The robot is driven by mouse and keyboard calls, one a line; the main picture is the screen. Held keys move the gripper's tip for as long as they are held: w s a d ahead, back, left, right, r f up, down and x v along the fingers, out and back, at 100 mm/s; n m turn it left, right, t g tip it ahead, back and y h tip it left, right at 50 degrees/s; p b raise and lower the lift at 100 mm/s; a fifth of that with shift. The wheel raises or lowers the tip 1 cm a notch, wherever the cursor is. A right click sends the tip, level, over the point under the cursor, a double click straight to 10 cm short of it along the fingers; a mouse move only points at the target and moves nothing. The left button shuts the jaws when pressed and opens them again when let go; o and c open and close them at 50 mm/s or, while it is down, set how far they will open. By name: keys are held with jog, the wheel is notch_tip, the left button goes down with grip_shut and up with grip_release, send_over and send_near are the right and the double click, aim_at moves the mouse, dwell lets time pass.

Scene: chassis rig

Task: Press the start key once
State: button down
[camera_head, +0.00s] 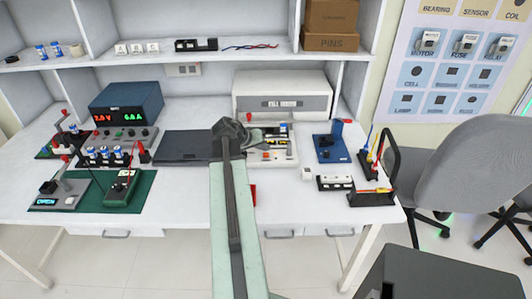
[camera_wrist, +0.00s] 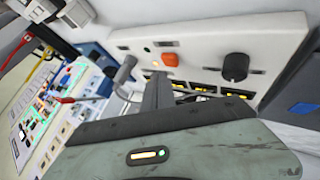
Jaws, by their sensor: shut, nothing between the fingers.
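A white panel (camera_wrist: 200,45) fills the upper part of the wrist view. I cannot read the labels, so I cannot confirm which control is the start key. My gripper (camera_wrist: 157,80) is shut and empty, with its dark tips close below and left of the orange key. I cannot tell whether they touch the panel. In the head view my gripper (camera_head: 248,137) is over the left part of the white device (camera_head: 280,160), partly hiding it.
A black flat plate (camera_head: 184,145) lies left of the device. A display unit (camera_head: 126,106) and green boards stand further left. A blue board (camera_head: 331,148) and black tool racks (camera_head: 371,197) are on the right. A white cabinet (camera_head: 300,88) stands behind.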

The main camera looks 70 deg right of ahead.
aim_at(264, 155)
notch_tip(264, 155, up, 5)
jog(key=p, duration=0.5)
jog(key=shift+r, duration=0.1)
dwell(0.7)
